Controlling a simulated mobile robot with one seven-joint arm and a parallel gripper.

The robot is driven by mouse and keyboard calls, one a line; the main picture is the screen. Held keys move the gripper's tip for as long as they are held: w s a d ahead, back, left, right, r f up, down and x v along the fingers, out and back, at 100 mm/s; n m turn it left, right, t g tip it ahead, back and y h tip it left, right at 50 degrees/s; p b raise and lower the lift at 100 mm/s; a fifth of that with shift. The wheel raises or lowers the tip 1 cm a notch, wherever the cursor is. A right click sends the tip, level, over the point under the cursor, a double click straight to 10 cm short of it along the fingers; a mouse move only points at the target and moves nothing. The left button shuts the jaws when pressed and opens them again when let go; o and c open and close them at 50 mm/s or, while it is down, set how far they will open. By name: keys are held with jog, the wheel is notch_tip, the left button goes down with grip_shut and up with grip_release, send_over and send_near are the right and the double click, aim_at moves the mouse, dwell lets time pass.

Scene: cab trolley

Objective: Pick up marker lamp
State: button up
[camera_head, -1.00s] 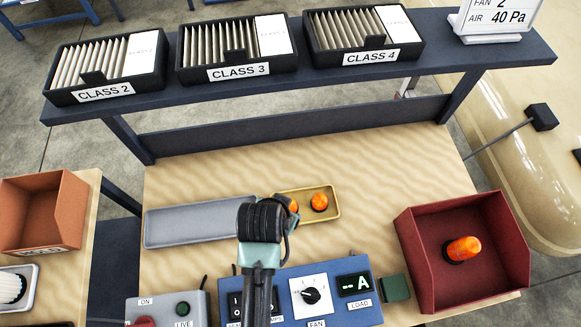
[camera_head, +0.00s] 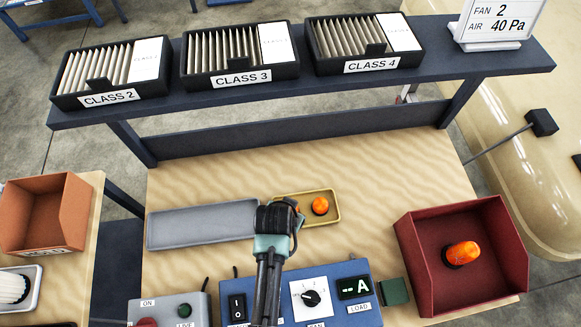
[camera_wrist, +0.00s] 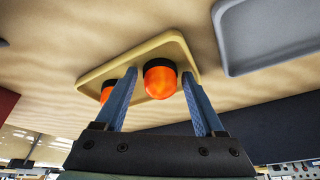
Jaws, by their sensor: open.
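Two orange marker lamps with dark bases are in the yellow tray (camera_head: 335,207). One marker lamp (camera_head: 320,205) shows clearly at the tray's right; the other is mostly hidden behind my gripper (camera_head: 290,208). In the wrist view, one lamp (camera_wrist: 160,79) is between the two blue fingers of my gripper (camera_wrist: 160,92), with gaps on both sides. The second lamp (camera_wrist: 132,88) is beyond the left finger, partly covered by it. My gripper is open and holds nothing. A third orange lamp (camera_head: 462,253) lies in the dark red bin (camera_head: 425,265) at the right.
A grey tray (camera_head: 200,228) is left of the yellow tray. The blue control box (camera_head: 335,312) and a grey switch box (camera_head: 170,310) stand in front. A dark shelf (camera_head: 300,82) with filter boxes spans the back. Bare bench top lies behind the trays.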

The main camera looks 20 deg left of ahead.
grip_shut()
dwell(0.3)
